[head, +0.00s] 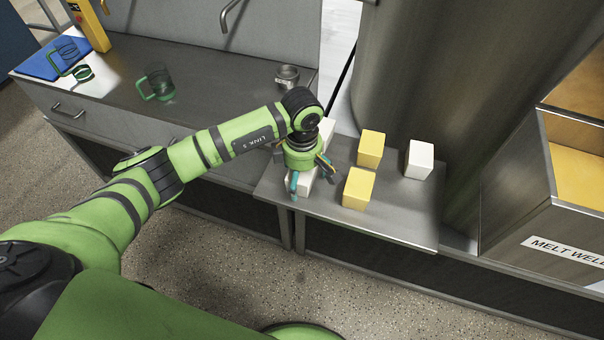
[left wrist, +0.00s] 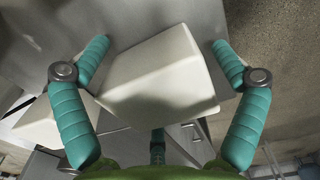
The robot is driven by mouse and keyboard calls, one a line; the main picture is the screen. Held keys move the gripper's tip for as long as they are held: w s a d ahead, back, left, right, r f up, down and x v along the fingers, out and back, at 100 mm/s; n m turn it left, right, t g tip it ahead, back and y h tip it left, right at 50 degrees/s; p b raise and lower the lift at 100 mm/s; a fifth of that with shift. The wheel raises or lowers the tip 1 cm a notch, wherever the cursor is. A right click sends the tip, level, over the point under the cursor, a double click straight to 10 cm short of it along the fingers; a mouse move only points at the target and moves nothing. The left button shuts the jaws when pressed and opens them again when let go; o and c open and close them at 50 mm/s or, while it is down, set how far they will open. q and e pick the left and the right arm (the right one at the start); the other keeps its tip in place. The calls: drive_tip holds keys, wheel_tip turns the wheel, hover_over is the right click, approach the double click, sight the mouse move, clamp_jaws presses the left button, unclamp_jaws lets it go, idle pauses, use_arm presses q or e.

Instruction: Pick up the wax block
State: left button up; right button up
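Pale blocks stand on the metal shelf (head: 400,215) in the head view. A white block (head: 303,185) at its front left is partly hidden under my left gripper (head: 307,180). In the left wrist view a white block (left wrist: 160,75) lies between the teal fingers of my left gripper (left wrist: 160,58), which are spread apart on its left and right. A gap shows on the right; contact on the left is unclear. Two yellow blocks (head: 370,148) (head: 358,189) and another white block (head: 419,160) stand to the right. My right gripper is not in view.
Another white block (head: 326,128) stands behind my left wrist, partly hidden. A large metal drum (head: 430,75) rises behind the shelf. The melt well (head: 545,235) is at the right. A counter (head: 205,90) at the left holds a green glass mug (head: 158,83) and a metal cup (head: 287,77).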

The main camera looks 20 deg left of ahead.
use_arm(q)
drive_tip(key=c, duration=1.1)
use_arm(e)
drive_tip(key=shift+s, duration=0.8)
use_arm(q)
drive_tip(key=shift+r, duration=0.2)
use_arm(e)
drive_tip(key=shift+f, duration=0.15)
use_arm(q)
drive_tip(key=shift+w+r, duration=0.1)
drive_tip(key=shift+r, duration=0.15)
drive_tip(key=r+b, duration=0.2)
drive_tip(key=r, duration=0.1)
drive_tip(key=shift+w+d+r, duration=0.15)
drive_tip(key=shift+d+r, duration=0.1)
drive_tip(key=shift+d, duration=0.15)
drive_tip(key=shift+w+d+r+b, duration=0.65)
drive_tip(key=shift+d+r, duration=0.45)
drive_tip(key=shift+d, duration=0.55)
drive_tip(key=shift+w+d+r+b, duration=0.6)
drive_tip(key=shift+d+r, duration=0.55)
drive_tip(key=shift+d, duration=0.55)
drive_tip(key=shift+w+d+r+b, duration=0.5)
drive_tip(key=shift+w+d+r, duration=0.45)
drive_tip(key=shift+d, duration=0.7)
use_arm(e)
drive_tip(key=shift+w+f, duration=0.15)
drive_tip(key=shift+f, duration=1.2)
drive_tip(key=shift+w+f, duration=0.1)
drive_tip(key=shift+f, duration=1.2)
